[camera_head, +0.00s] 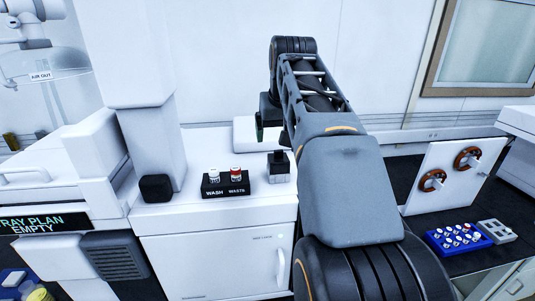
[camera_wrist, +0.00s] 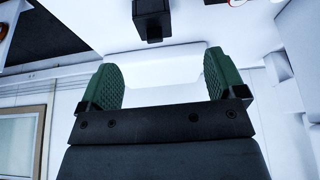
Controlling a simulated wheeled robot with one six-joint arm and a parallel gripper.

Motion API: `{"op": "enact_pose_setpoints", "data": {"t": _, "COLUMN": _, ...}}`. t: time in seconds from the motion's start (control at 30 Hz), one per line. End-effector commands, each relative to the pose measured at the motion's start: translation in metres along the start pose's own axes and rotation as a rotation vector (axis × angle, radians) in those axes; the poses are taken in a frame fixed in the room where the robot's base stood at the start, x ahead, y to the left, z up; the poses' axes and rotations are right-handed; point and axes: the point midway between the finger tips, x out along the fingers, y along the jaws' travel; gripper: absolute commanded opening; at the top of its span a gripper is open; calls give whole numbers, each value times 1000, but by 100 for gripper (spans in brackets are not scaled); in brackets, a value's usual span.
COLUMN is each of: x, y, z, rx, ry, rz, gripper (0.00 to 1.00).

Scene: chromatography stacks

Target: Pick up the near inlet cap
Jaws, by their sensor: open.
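No part is clearly marked as the near inlet cap, and I cannot tell which one it is.
The black holder (camera_head: 226,185) marked WASH and WASTE carries a white-topped and a red-topped vial. A white column (camera_head: 148,145) stands to its left. A blue vial rack (camera_head: 458,239) and a grey rack (camera_head: 497,231) are on the dark bench at right, near a white panel with two orange-brown knobs (camera_head: 453,170).

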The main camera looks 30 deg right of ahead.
Motion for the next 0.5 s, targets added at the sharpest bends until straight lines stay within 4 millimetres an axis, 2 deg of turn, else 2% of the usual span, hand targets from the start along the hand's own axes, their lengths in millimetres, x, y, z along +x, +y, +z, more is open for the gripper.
{"op": "enact_pose_setpoints", "data": {"t": 0.07, "x": -5, "y": 8, "z": -12, "rx": 20, "ry": 1, "rz": 9, "gripper": 89}}
{"op": "enact_pose_setpoints", "data": {"t": 0.17, "x": 0, "y": 13, "z": -19, "rx": 33, "ry": -3, "rz": 13, "gripper": 89}}
{"op": "enact_pose_setpoints", "data": {"t": 0.5, "x": 55, "y": 13, "z": -20, "rx": 32, "ry": -2, "rz": 13, "gripper": 89}}
